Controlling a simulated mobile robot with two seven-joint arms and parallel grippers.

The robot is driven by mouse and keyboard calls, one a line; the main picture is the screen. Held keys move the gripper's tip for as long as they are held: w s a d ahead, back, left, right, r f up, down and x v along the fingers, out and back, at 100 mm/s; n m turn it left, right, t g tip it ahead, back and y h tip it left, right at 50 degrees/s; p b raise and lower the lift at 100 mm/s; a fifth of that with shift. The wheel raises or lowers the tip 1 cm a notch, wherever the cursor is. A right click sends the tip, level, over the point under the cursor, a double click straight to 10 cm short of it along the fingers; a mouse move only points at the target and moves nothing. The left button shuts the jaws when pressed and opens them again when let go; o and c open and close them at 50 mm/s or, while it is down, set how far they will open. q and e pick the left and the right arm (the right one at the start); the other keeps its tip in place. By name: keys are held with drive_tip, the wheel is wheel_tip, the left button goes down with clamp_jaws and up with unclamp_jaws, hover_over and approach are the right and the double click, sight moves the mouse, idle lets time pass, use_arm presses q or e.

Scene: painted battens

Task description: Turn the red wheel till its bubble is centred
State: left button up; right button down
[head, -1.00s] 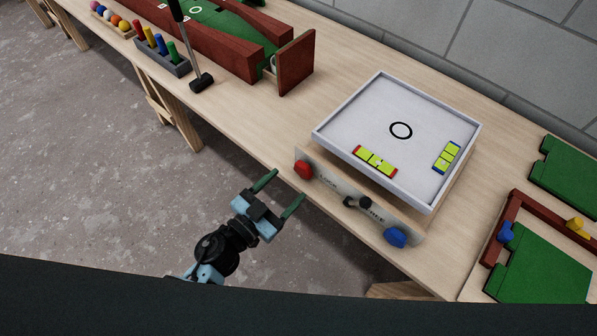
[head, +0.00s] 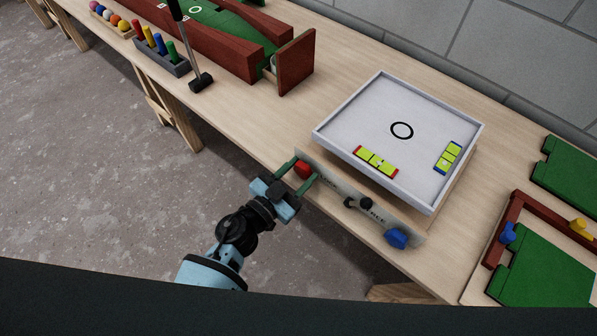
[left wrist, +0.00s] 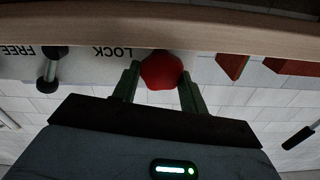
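The red wheel (head: 303,170) sits at the left end of the front panel (head: 345,190) of a white tilting tray (head: 345,112). My left gripper (head: 302,174) has its green fingers on either side of the wheel. In the left wrist view the red wheel (left wrist: 161,71) sits between the open fingertips; I cannot tell whether they touch it. The red-ended level vial (head: 375,161) lies along the tray's front edge; its bubble looks near the middle, but is too small to judge exactly. My right gripper is not in view.
A blue wheel (head: 397,238) and a lock lever (head: 359,203) are on the same panel. A blue-ended vial (head: 447,157) lies at the tray's right. A mallet (head: 200,82) stands at the left, and green boards (head: 540,270) lie at the right.

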use_arm(q)
drive_tip(key=shift+c, duration=1.3)
drive_tip(key=shift+m, duration=0.3)
drive_tip(key=shift+m, duration=0.9)
drive_tip(key=shift+s+d+f+m, duration=0.1)
drive_tip(key=shift+f+m, duration=0.05)
drive_tip(key=shift+m, duration=2.05)
drive_tip(key=o, duration=1)
